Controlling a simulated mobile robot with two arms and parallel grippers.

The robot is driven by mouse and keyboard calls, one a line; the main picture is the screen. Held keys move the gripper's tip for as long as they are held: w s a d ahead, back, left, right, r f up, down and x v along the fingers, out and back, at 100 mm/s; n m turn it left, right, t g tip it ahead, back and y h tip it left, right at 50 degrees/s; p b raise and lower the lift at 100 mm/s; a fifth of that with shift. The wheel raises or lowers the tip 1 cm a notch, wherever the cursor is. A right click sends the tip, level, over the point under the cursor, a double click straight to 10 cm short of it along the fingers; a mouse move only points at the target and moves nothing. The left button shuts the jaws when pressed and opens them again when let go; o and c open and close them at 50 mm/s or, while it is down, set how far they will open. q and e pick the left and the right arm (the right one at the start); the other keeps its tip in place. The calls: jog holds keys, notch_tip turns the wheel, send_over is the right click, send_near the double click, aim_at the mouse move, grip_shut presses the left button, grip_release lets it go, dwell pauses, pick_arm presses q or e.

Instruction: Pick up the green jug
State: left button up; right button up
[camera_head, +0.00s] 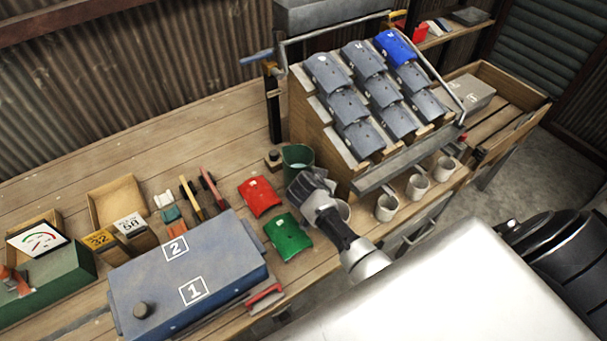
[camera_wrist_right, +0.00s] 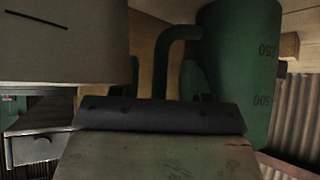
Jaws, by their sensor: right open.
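The dark green jug (camera_head: 297,160) stands upright on the workbench, left of the sloped rack. My right gripper (camera_head: 308,184) is right in front of it and hides its lower part. In the right wrist view the jug (camera_wrist_right: 240,75) fills the upper right, with printed numbers on its side and its curved handle (camera_wrist_right: 166,62) pointing left. The handle lies ahead of my open right gripper (camera_wrist_right: 163,82), seemingly between its fingers; contact cannot be told. My left gripper is not in view.
White mugs (camera_head: 386,207) stand along the rack's front edge, one close beside my right gripper. The sloped rack (camera_head: 345,185) rises just right of the jug. Red (camera_head: 260,196) and green (camera_head: 288,237) curved pieces and a blue-grey box (camera_head: 190,270) lie to the left.

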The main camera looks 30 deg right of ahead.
jog(key=shift+c, duration=0.3)
grip_shut()
jog(key=shift+w+r, duration=0.1)
jog(key=shift+w, duration=0.05)
